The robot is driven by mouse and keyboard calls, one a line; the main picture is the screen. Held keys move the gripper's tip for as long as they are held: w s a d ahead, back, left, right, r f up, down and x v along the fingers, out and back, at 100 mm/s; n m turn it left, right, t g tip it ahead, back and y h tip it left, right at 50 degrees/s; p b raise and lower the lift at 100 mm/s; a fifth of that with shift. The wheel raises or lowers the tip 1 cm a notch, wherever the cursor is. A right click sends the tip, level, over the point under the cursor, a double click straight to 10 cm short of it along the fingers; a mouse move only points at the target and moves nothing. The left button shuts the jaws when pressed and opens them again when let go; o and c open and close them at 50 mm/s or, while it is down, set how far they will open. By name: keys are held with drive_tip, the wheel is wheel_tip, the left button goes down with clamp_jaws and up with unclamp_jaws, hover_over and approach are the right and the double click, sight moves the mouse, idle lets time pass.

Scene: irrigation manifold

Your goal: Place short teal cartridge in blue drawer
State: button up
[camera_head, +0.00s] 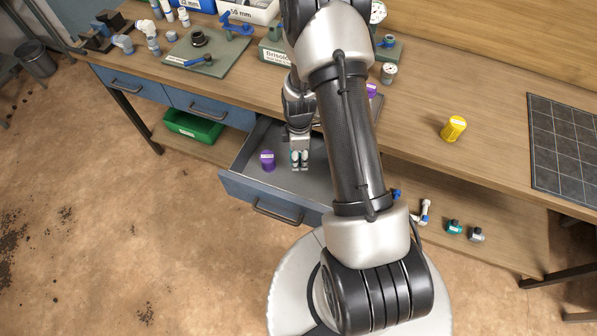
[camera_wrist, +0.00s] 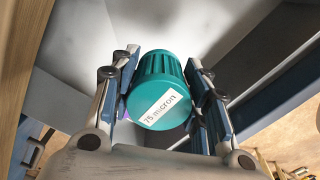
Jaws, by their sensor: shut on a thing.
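The teal cartridge (camera_wrist: 160,88), with a white "75 micron" label, sits between the fingers of my gripper (camera_wrist: 163,95) in the wrist view. My gripper is shut on it. In the head view my gripper (camera_head: 299,160) points down inside the open blue drawer (camera_head: 243,190), and the cartridge is mostly hidden by the fingers. The drawer has a grey inside and a dark handle. I cannot tell whether the cartridge touches the drawer floor. A purple cartridge (camera_head: 267,161) stands in the drawer, left of my gripper.
A yellow cartridge (camera_head: 453,129) and a dark gridded panel (camera_head: 565,145) are on the bench top. A green bin (camera_head: 194,127) sits on the lower shelf at left. A small teal fitting (camera_head: 454,227) and a grey one (camera_head: 476,234) lie on the lower shelf at right.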

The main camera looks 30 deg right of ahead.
sight(298, 176)
wheel_tip(298, 176, down, 10)
drive_tip(key=shift+r+b, duration=0.1)
drive_tip(key=shift+b, duration=1.1)
drive_tip(key=shift+f, duration=0.3)
drive_tip(key=o, duration=1.1)
drive_tip(key=shift+r, duration=0.1)
drive_tip(key=shift+o, duration=0.2)
drive_tip(key=shift+r, duration=0.1)
